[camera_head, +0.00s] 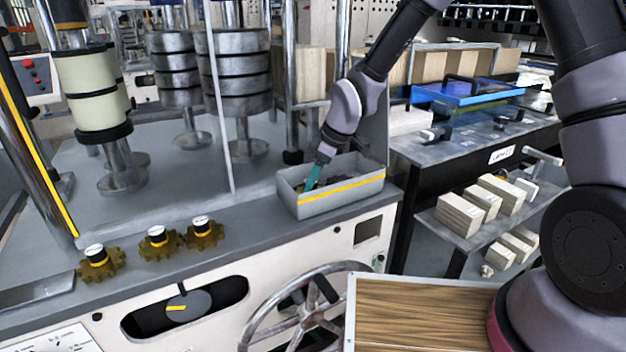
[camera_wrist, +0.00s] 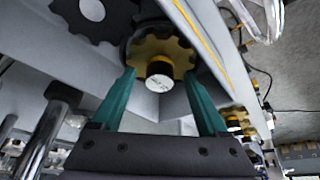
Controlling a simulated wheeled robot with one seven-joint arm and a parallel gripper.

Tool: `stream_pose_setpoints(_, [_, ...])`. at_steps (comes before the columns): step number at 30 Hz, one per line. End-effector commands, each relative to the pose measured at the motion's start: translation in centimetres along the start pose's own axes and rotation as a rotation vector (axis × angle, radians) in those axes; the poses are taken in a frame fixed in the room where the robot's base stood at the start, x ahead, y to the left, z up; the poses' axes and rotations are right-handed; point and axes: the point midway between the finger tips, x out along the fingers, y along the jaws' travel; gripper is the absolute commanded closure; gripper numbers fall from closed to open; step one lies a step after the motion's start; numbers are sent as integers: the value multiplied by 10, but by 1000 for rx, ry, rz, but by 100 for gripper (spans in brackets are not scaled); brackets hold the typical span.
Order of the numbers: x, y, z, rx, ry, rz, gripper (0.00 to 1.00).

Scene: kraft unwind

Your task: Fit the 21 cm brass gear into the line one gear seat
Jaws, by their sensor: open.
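A brass gear (camera_wrist: 168,42) with a black hub and white cap lies in the grey bin (camera_head: 338,206), as the wrist view shows. The size marking on its cap is too small to read. My gripper (camera_head: 316,174) reaches down into the bin. In the wrist view its teal fingers (camera_wrist: 160,80) are open, one on each side of the gear's hub; I cannot tell whether they touch the gear. Three brass gears with black hubs sit on the machine ledge: left (camera_head: 100,264), middle (camera_head: 160,245) and right (camera_head: 204,235). I cannot tell which seat is line one's.
A dark grey gear (camera_wrist: 98,14) lies beside the brass one. The bin walls stand close around my fingers. A handwheel (camera_head: 300,310) is below the ledge (camera_head: 245,218), which is bare between the right gear and the bin. A workbench (camera_head: 470,145) stands at right.

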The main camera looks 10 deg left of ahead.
Motion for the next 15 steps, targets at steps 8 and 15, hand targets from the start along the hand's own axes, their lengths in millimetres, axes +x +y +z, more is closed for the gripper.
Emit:
stream_pose_setpoints(8, [-41, 2, 0, 3, 3, 6, 23])
stream_pose_setpoints(15, [-87, 2, 0, 3, 2, 5, 23])
